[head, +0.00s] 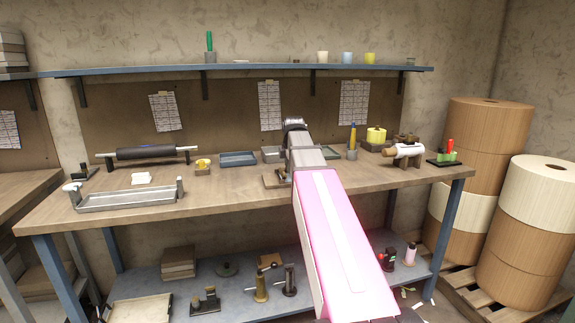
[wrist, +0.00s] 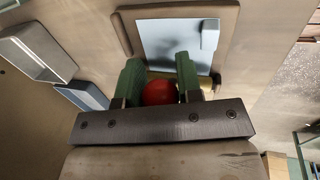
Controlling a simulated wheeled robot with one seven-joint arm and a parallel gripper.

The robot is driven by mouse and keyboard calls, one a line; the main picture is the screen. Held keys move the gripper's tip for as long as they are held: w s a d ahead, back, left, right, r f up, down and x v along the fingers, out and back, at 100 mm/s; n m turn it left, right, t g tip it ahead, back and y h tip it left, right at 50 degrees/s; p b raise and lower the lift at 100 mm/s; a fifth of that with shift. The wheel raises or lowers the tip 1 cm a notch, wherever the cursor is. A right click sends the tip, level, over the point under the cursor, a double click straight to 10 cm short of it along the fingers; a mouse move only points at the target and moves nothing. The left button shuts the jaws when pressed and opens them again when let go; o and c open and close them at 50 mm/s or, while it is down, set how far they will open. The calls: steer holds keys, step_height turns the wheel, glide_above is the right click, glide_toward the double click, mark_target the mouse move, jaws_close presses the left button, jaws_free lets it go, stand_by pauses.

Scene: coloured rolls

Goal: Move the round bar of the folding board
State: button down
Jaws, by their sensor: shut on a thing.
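The folding board (wrist: 126,32) shows in the wrist view as a wooden frame around a pale grey-blue plate, beyond my fingers. My gripper (wrist: 160,90) has two green fingers, one on each side of a round red knob (wrist: 159,93), and is shut on it. I take the knob to be part of the round bar; most of the bar is hidden by my fingers and the dark gripper body. A brassy end (wrist: 207,82) shows just right of the right finger. In the head view my arm covers most of the board; a brown edge (head: 272,180) shows at its left.
The workbench (head: 225,190) holds a metal tray (head: 130,198), a black roller (head: 146,153), a blue tray (head: 238,159) and a white roll on a stand (head: 408,150). Bare bench lies left of my arm. A shelf (head: 240,68) runs above; large rolls (head: 540,200) stand at the right.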

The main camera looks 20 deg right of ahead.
steer(key=shift+d+f+y, duration=0.25)
steer(key=shift+f+y, duration=0.1)
steer(key=shift+y, duration=0.3)
steer(key=shift+d+f+y, duration=0.25)
steer(key=shift+f+y, duration=0.05)
steer(key=shift+y, duration=0.35)
steer(key=c, duration=0.8)
jaws_free()
